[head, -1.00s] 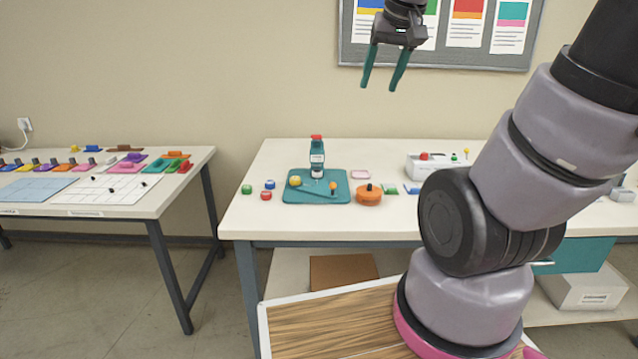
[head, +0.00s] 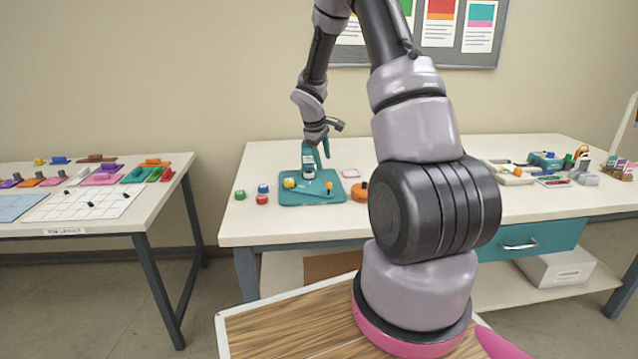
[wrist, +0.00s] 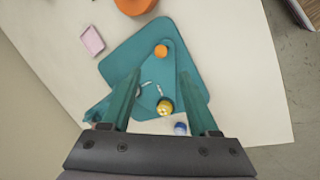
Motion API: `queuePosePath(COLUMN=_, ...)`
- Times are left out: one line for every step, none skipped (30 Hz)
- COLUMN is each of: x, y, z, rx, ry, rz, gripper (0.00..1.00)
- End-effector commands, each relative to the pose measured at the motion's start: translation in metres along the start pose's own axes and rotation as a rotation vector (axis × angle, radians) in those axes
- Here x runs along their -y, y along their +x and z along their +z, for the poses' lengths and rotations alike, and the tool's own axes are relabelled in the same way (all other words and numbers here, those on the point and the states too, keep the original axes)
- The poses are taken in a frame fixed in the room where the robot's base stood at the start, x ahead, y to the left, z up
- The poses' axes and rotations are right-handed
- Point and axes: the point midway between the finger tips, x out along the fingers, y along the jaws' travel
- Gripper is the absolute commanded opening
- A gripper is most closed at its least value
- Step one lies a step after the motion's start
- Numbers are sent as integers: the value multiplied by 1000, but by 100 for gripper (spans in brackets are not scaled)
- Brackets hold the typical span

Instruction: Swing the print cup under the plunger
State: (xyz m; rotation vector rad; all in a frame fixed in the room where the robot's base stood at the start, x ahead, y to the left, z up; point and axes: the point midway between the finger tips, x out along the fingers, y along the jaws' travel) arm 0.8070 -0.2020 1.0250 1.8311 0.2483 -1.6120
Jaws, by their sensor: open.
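The teal press base (head: 285,197) lies on the middle table. On it are a yellow ball-like piece (head: 289,183) at the left and an orange knob (head: 329,186) at the right, with a teal bar between them. The plunger stand (head: 308,157) rises behind, its top hidden by my arm. I cannot tell for sure which part is the print cup. My gripper (head: 320,147) is open above the press. In the wrist view its teal fingers (wrist: 160,75) straddle the bar, with the orange knob (wrist: 161,51) beyond and the yellow piece (wrist: 165,106) between them; contact is unclear.
Red, green and blue small pots (head: 262,193) stand left of the base. An orange round container (head: 360,191), partly behind my arm, and a pink pad (head: 350,173) lie to the right. The left table (head: 60,235) holds colored blocks. The front table strip is clear.

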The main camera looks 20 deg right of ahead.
Motion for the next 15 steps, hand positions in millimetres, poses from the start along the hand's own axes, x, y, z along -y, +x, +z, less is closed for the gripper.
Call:
queuePosePath(x=0, y=6, z=0, rx=2, ry=-9, rz=-1, gripper=61)
queuePosePath(x=1, y=8, z=0, rx=3, ry=-12, rz=-2, gripper=61)
queuePosePath(x=1, y=12, z=0, rx=4, ry=-13, rz=-2, gripper=61)
queuePosePath(x=1, y=14, z=0, rx=5, ry=-13, rz=-2, gripper=61)
queuePosePath(x=1, y=18, z=0, rx=5, ry=-13, rz=-2, gripper=61)
queuePosePath(x=0, y=23, z=0, rx=5, ry=-13, rz=-2, gripper=61)
queuePosePath(x=1, y=28, z=0, rx=5, ry=-14, rz=-3, gripper=61)
queuePosePath(x=1, y=33, z=0, rx=5, ry=-14, rz=-3, gripper=61)
queuePosePath(x=1, y=40, z=0, rx=6, ry=-13, rz=-3, gripper=61)
queuePosePath(x=1, y=47, z=0, rx=6, ry=-14, rz=-4, gripper=61)
queuePosePath(x=1, y=52, z=0, rx=5, ry=-13, rz=-4, gripper=61)
queuePosePath(x=2, y=60, z=0, rx=6, ry=-13, rz=-4, gripper=61)
queuePosePath(x=2, y=66, z=0, rx=5, ry=-14, rz=-4, gripper=61)
queuePosePath(x=1, y=72, z=0, rx=5, ry=-13, rz=-3, gripper=61)
queuePosePath(x=1, y=79, z=0, rx=5, ry=-12, rz=-3, gripper=61)
